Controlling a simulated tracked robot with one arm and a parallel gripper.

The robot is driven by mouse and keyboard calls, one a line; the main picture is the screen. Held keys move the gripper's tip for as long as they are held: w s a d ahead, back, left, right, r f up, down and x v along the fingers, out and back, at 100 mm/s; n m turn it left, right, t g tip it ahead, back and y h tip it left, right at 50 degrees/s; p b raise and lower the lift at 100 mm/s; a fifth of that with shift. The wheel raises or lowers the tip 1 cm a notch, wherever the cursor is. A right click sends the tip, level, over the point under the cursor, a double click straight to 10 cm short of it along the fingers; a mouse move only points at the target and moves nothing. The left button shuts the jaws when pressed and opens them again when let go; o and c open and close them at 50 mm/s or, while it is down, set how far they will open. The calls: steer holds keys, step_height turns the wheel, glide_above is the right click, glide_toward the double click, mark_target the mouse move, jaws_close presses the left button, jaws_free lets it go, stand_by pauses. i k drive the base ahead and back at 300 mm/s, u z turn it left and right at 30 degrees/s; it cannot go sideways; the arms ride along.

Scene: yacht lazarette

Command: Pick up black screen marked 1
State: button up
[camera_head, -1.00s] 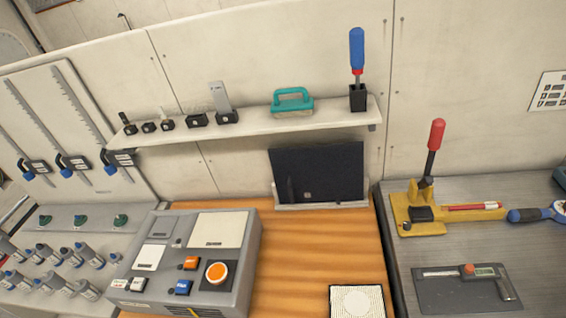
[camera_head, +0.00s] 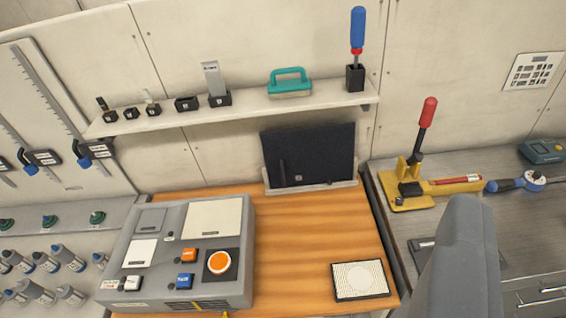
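The black screen (camera_head: 325,150) is a dark upright rectangular panel at the back of the wooden bench, below the shelf. It stands on a pale narrow base (camera_head: 310,188) against the wall. A small pale mark shows low on its face, too small to read. A thin dark upright strip shows at its left part. My gripper's fingertips do not show. A blurred grey rounded part, seemingly of my arm, rises at the lower right, apart from the screen in the picture.
A shelf (camera_head: 240,113) with small black holders and a teal handled block (camera_head: 290,82) runs above the screen. A grey control box (camera_head: 180,250) stands at front left, a pale square pad (camera_head: 359,281) at front right. Bare wood (camera_head: 290,225) lies before the screen.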

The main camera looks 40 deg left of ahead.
mark_target(315, 154)
steer(key=u, duration=0.05)
steer(key=i, duration=1)
steer(key=z, duration=0.05)
